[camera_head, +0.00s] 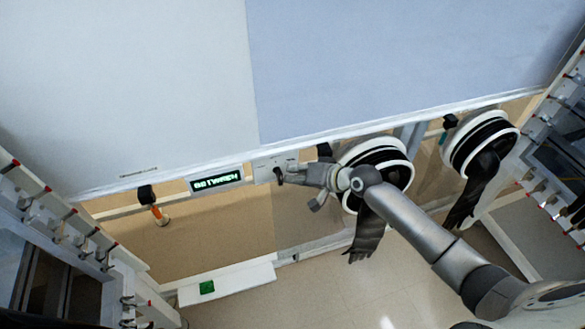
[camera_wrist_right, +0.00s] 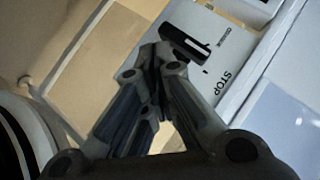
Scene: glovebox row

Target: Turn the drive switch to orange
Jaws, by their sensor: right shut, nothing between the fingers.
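The drive switch is a black handle on a pale panel (camera_head: 264,168) below the large white and blue-grey cabinet front. In the right wrist view the black switch handle (camera_wrist_right: 184,44) lies at a slant on the panel, with small lettering beside it and the word STOP lower right. My right gripper (camera_head: 287,176) reaches in from the right to the switch. Its fingers (camera_wrist_right: 157,62) are shut with nothing between them, and the tips are right at the handle's left end. I cannot tell whether they touch it. My left gripper is not in view.
A green-lit display (camera_head: 216,180) is left of the panel. Further left hangs an orange-and-white item (camera_head: 160,214) under a black bracket. Glove ports with black gloves (camera_head: 367,238) are close to my right arm.

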